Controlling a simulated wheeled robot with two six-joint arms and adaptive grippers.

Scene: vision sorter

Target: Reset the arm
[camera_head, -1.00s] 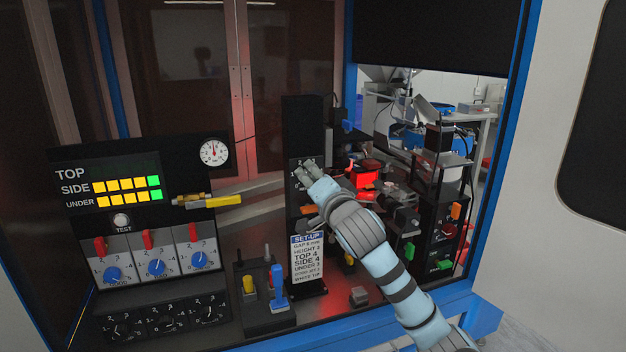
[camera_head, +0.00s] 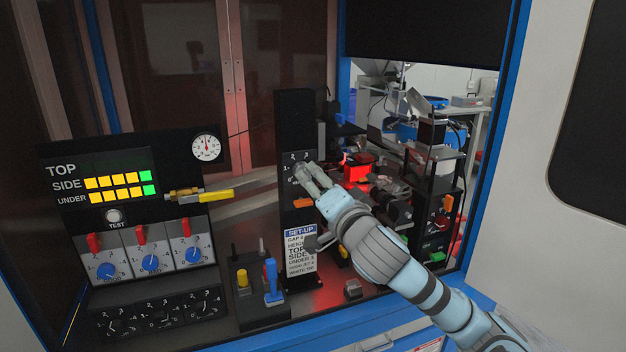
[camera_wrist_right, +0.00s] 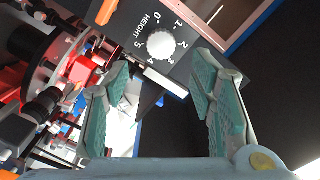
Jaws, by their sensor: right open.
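My right gripper (camera_head: 308,180) is in front of the black upright post with the height dial, in the middle of the head view. In the right wrist view the two teal-padded fingers (camera_wrist_right: 160,108) are spread apart with nothing between them. The white round HEIGHT knob (camera_wrist_right: 161,45) sits on the black panel (camera_wrist_right: 192,28) just beyond the fingertips, apart from them. Its scale runs from 0 to 5. In the head view the fingers partly cover this dial. My left gripper is not in view.
Left stands a control panel (camera_head: 60,222) with a TOP, SIDE, UNDER display, red switches and blue knobs. A yellow-handled valve (camera_head: 215,196) and a blue lever (camera_head: 272,283) are nearby. A set-up card (camera_head: 299,254) is below the gripper. Red-lit machinery (camera_head: 357,174) lies right of the post.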

